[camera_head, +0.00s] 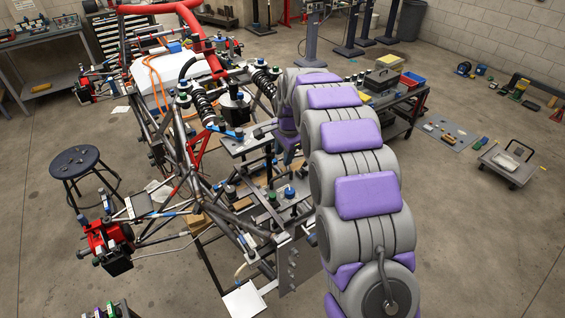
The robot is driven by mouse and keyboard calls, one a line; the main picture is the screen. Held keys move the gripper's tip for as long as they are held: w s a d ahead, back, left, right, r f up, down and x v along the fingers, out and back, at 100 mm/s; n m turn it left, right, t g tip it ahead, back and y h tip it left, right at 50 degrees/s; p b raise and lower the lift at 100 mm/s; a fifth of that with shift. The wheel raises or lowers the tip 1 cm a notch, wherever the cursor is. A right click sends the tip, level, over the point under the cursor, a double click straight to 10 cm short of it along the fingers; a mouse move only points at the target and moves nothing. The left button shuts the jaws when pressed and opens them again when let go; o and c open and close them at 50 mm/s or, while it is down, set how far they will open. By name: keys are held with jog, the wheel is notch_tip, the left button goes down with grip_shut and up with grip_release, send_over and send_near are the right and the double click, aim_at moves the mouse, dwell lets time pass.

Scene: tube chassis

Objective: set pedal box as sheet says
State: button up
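The tube chassis (196,165) fills the left and middle of the view, with dark tubes and a red hoop (165,12) at its far end. At its near end is a cluster with a blue cap (290,192) and a green cap (272,198), around a dark plate; it may be the pedal box, but I cannot tell for sure. A white sheet (244,300) lies below the near end; any writing is unreadable. My purple and grey arm reaches from the bottom right to beside the chassis. Its far end bends down behind its own links, and my gripper's fingers are hidden.
A round black stool (74,163) stands at left. A dark cart (405,112) with a grey toolbox and a red bin is behind my arm. A low trolley (510,162) and a floor mat with small parts (449,134) are at right. The lower right floor is clear.

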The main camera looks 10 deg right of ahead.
notch_tip(320, 180, up, 8)
jog(key=s, duration=0.1)
jog(key=shift+s+d+p, duration=0.2)
jog(key=shift+d+p, duration=0.05)
jog(key=shift+p, duration=0.15)
jog(key=s+d+r+n+g+b, duration=0.2)
jog(key=s+n, duration=0.5)
jog(key=s, duration=1.9)
jog(key=s+d+f+n+g, duration=0.1)
jog(key=s+f+n, duration=0.1)
jog(key=s, duration=0.9)
jog(key=s+d+f+n+h, duration=0.1)
jog(key=s+f+n, duration=0.2)
jog(key=s, duration=0.8)
jog(key=shift+s+d+n+g, duration=0.15)
jog(key=shift+d+n+g, duration=0.15)
jog(key=shift+g, duration=0.1)
